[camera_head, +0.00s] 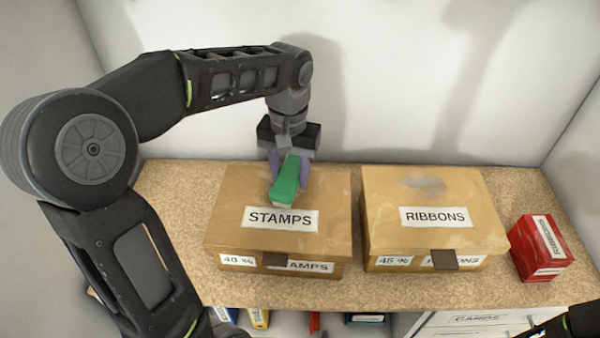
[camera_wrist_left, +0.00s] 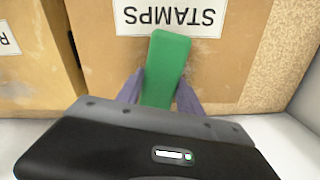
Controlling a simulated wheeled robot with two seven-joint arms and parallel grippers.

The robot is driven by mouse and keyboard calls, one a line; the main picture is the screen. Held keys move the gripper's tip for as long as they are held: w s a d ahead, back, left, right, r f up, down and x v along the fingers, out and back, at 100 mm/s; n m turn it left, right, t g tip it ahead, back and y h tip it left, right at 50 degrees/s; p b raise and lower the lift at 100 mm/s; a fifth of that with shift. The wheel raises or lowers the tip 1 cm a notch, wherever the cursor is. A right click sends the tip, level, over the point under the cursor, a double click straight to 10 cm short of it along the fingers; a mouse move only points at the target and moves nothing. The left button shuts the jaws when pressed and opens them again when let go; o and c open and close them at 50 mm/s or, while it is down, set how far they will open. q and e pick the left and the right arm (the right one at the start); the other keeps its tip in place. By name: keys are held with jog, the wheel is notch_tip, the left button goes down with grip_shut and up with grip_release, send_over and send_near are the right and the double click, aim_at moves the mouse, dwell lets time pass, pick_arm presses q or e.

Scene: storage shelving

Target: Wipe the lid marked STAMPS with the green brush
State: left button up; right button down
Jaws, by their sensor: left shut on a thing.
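The box marked STAMPS (camera_head: 240,195) stands left of centre on the shelf top, its lid closed and its lid label facing up. The green brush (camera_head: 287,180) is on or just over the lid, right above the STAMPS label; I cannot tell if it touches. My left gripper (camera_head: 288,170) is shut on the brush from behind. In the left wrist view the brush (camera_wrist_left: 165,65) lies between the two purple fingers of the left gripper (camera_wrist_left: 160,92), with its far end over the edge of the label. A dark smudge shows beside it on the lid. My right gripper is not clearly seen.
A box marked RIBBONS (camera_head: 390,195) stands to the right, with a grey smudge on its lid. A red box (camera_head: 541,248) is at the far right of the speckled shelf top (camera_head: 180,190). A wall rises behind. Dark parts of my right arm show at lower right.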

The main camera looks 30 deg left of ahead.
pick_arm(q)
jog(key=shift+s+a, duration=0.3)
jog(key=shift+a, duration=0.2)
jog(key=shift+a, duration=0.1)
jog(key=shift+s+a+f, duration=0.1)
jog(key=shift+s+a, duration=0.35)
jog(key=shift+a, duration=0.35)
jog(key=shift+s+a, duration=0.4)
jog(key=shift+a, duration=0.4)
jog(key=shift+w+a, duration=0.1)
jog(key=shift+w, duration=0.1)
jog(key=shift+w+a, duration=0.1)
jog(key=shift+w, duration=0.05)
jog(key=shift+d, duration=0.2)
